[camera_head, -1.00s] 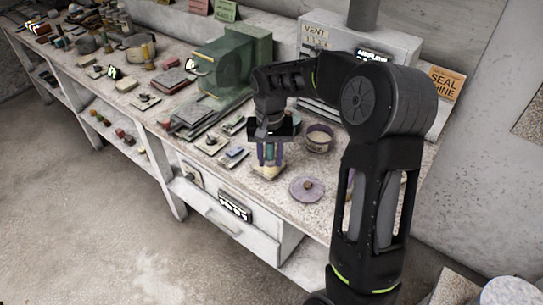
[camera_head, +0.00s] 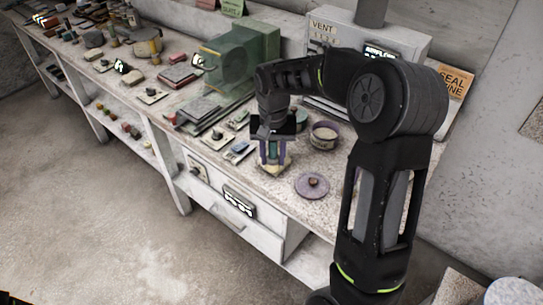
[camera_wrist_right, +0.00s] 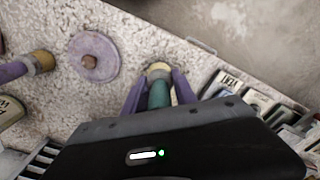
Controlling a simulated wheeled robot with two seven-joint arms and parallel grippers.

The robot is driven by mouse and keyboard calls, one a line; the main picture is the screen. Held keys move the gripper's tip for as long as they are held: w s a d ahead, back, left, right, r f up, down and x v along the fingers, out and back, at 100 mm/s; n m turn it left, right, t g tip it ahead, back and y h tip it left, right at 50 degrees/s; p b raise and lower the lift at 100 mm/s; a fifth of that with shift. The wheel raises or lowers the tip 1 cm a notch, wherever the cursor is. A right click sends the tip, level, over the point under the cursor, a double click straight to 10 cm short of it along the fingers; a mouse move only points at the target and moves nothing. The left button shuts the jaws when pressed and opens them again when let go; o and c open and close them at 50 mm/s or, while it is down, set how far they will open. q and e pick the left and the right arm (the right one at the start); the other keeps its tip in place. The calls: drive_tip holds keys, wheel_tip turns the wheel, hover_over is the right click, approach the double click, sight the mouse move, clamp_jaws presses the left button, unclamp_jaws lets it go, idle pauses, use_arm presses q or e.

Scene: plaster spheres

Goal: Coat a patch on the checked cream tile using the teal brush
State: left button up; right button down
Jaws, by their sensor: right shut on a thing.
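My right gripper (camera_head: 272,153) is over the front of the bench, pointing down, with its purple fingers shut on the teal brush (camera_head: 272,151). In the right wrist view the teal brush (camera_wrist_right: 158,94) stands between the fingers (camera_wrist_right: 157,92), with a cream-yellow end beyond them. A small cream patch (camera_head: 277,168) shows right under the brush in the head view. It may be the cream tile or the brush's end; I cannot tell which, nor whether they touch. No check pattern is readable. My left gripper is not in view.
A purple lid with a brown knob (camera_head: 312,186) lies right of the gripper. A purple-rimmed bowl (camera_head: 324,136) is behind it. Small tiles and plates (camera_head: 217,138) lie to the left. A green machine (camera_head: 235,62) and grey vent box stand behind. The bench's front edge is close.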

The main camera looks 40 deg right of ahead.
drive_tip(key=shift+w+d, duration=0.15)
drive_tip(key=shift+d, duration=0.45)
drive_tip(key=shift+d, duration=0.1)
drive_tip(key=shift+w+d+p, duration=0.3)
drive_tip(key=shift+d, duration=0.5)
drive_tip(key=shift+a, duration=0.1)
drive_tip(key=shift+s+a+r+p, duration=0.3)
drive_tip(key=shift+a+r+p, duration=0.05)
drive_tip(key=shift+a+r, duration=0.4)
drive_tip(key=shift+f+b, duration=0.55)
drive_tip(key=shift+f, duration=0.25)
drive_tip(key=shift+a, duration=0.1)
